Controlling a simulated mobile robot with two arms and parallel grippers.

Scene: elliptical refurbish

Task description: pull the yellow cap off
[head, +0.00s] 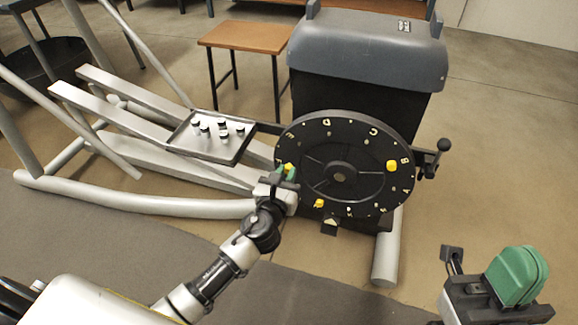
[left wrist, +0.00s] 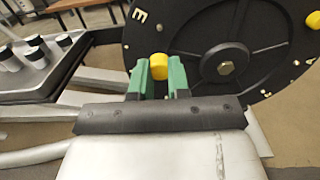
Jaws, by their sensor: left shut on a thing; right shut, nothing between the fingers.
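A black disc (head: 365,140) with letters around its rim stands upright on the elliptical machine. Yellow caps sit on its face: one at the right (head: 391,165) and one at the bottom (head: 319,203). A third yellow cap (left wrist: 158,67) is at the disc's left side, between the green fingertips of my left gripper (left wrist: 161,76). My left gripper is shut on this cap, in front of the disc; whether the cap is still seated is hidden. My right gripper (head: 517,277), with green fingers, is shut and empty at the lower right, away from the disc.
A grey tray (head: 236,152) with several small cylindrical pieces lies left of the disc on the frame rails. A dark grey housing (head: 370,55) stands behind the disc. A brown table (head: 246,37) is at the back. A handle (head: 440,152) sticks out right of the disc.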

